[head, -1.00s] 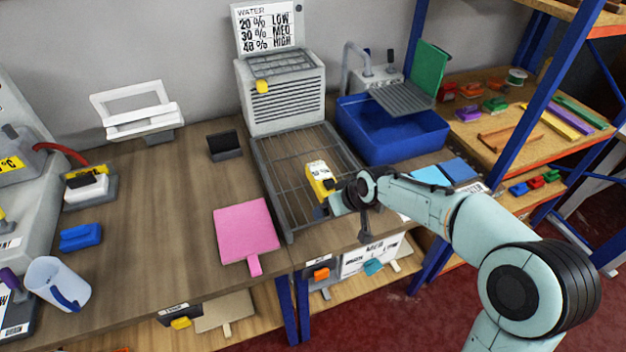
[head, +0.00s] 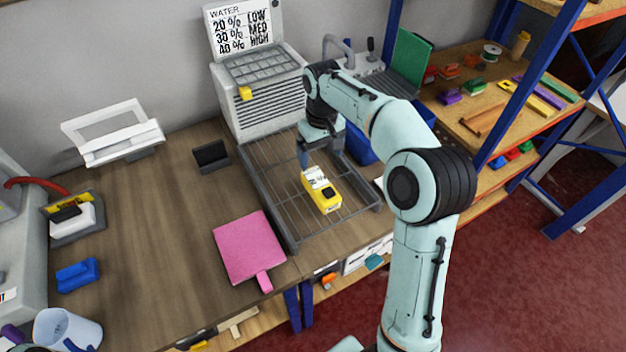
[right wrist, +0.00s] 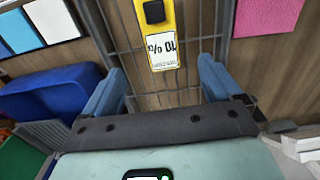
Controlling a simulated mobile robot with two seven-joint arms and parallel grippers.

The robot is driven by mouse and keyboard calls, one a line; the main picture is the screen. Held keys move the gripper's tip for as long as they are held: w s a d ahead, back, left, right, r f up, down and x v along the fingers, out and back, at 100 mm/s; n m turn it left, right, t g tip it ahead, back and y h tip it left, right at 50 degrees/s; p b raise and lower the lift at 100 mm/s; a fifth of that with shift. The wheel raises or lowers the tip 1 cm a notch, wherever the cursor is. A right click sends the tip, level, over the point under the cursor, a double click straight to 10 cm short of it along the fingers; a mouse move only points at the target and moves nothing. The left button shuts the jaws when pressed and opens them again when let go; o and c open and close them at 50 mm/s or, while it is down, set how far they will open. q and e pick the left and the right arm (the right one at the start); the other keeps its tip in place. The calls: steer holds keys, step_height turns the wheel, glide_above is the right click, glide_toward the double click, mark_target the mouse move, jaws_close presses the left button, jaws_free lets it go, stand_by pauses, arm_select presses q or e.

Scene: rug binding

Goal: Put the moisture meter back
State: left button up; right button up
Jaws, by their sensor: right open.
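The yellow moisture meter (head: 328,199) with a white label lies on the wire rack (head: 272,190), toward its front. In the right wrist view the meter (right wrist: 160,25) shows a black button and a white label whose percent reading is upside down. My right gripper (head: 303,157) is at the meter's far, label end, above the rack. In the right wrist view its two blue fingers (right wrist: 160,78) are spread wide with nothing between them, and the label end lies just ahead of them. A small black stand (head: 211,156) sits left of the rack. My left gripper is out of view.
A grey louvred unit (head: 262,100) with a WATER chart (head: 240,32) stands behind the rack. A pink board (head: 248,245) lies at the front left. A blue basin (head: 360,145) is right of the rack, partly behind my arm. The bench between stand and pink board is clear.

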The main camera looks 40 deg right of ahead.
glide_above(320, 184)
steer(key=f, duration=0.6)
steer(key=shift+s+d+f+b, duration=0.1)
steer(key=shift+s+f+b, duration=0.15)
steer(key=shift+s+b, duration=0.15)
steer(key=shift+w+f, duration=0.2)
steer(key=shift+f, duration=0.35)
step_height(320, 184, down, 5)
steer(key=shift+w, duration=0.1)
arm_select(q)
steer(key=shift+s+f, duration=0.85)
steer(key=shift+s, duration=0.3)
arm_select(e)
steer(key=shift+c, duration=0.3)
steer(key=c, duration=1.2)
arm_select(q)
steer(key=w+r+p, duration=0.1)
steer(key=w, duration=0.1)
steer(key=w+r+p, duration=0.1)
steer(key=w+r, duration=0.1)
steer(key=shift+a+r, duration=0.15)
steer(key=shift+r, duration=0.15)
arm_select(e)
step_height(320, 184, up, 20)
steer(key=shift+c, duration=0.2)
